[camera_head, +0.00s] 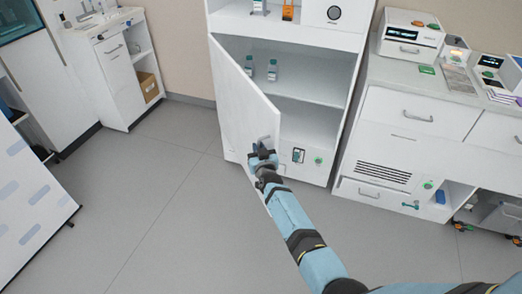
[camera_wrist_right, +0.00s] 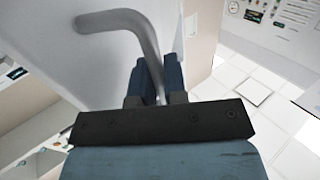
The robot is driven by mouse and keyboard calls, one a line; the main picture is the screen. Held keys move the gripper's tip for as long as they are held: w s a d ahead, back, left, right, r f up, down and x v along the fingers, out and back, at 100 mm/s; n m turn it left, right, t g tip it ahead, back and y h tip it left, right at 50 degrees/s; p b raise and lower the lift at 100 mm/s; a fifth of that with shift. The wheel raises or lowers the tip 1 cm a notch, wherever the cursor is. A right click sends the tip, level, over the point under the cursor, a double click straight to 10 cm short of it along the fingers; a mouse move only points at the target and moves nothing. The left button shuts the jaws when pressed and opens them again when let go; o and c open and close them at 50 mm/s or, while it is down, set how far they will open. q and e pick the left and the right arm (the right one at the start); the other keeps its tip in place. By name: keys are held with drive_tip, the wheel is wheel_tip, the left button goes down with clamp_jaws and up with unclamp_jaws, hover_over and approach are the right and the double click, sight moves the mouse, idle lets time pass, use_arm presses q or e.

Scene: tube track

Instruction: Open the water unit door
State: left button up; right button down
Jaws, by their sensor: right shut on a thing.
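The water unit is the tall white cabinet at the centre of the head view. Its white door (camera_head: 237,95) is hinged on the left and stands part open. Two small bottles (camera_head: 272,69) show on the shelf inside. My right gripper (camera_head: 263,152) is at the free right edge of the door, low down. In the right wrist view the gripper (camera_wrist_right: 158,85) is shut on the grey bar handle (camera_wrist_right: 146,45), whose bent end passes between the fingers. The door face (camera_wrist_right: 105,60) lies behind the handle. My left gripper is not in view.
A white counter (camera_head: 405,76) with drawers and devices stands to the right of the cabinet. A low white cabinet (camera_head: 112,72) stands at the back left. A patterned panel (camera_head: 30,205) is at the left front. The grey floor (camera_head: 165,190) left of the door is clear.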

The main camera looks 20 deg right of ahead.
drive_tip(key=shift+a, duration=0.2)
idle(0.4)
drive_tip(key=c, duration=1.2)
unclamp_jaws()
drive_tip(key=shift+s, duration=0.1)
